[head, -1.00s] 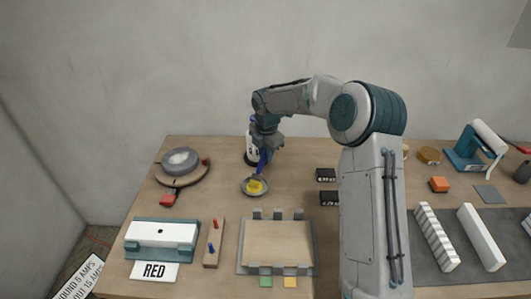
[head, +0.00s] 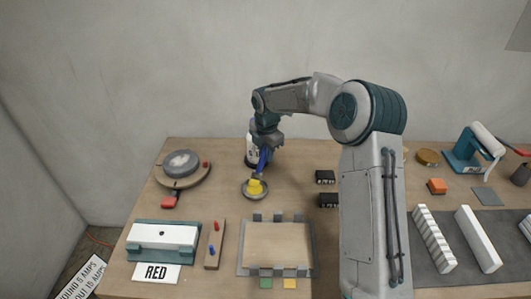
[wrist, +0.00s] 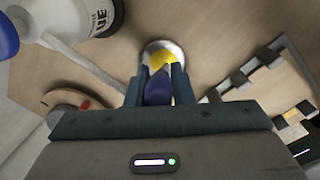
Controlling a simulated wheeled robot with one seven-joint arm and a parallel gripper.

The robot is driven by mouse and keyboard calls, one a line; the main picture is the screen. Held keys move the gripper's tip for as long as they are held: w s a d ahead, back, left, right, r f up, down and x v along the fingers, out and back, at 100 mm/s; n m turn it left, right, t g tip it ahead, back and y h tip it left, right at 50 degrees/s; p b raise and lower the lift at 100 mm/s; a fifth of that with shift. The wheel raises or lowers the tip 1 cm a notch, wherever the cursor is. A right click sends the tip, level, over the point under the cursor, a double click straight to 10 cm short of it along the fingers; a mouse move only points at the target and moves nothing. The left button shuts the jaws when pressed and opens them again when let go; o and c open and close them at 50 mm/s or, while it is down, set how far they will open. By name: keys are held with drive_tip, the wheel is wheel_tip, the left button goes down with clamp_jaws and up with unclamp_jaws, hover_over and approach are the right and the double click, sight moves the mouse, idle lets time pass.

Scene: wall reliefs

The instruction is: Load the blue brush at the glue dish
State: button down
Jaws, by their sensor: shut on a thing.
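The blue brush (head: 263,161) has a blue handle and a yellow head. My gripper (head: 266,145) is shut on the handle and holds the brush nearly upright, head down. The wrist view shows the blue handle (wrist: 158,90) between my two fingers (wrist: 160,85). The yellow head is over the round metal glue dish (head: 244,191), inside its rim in both views. I cannot tell whether the head touches the bottom. The dish also shows in the wrist view (wrist: 152,47); the head hides part of its inside.
A white glue bottle (wrist: 88,15) stands close behind my gripper. A round turntable (head: 184,179) is at the back left. A framed board with grey tabs (head: 277,244) lies in front of the dish. Two black blocks (head: 325,177) are to the right. Bare table surrounds the dish.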

drive_tip(key=shift+r+p, duration=1.75)
drive_tip(key=shift+r, duration=0.9)
drive_tip(key=shift+a+f, duration=0.1)
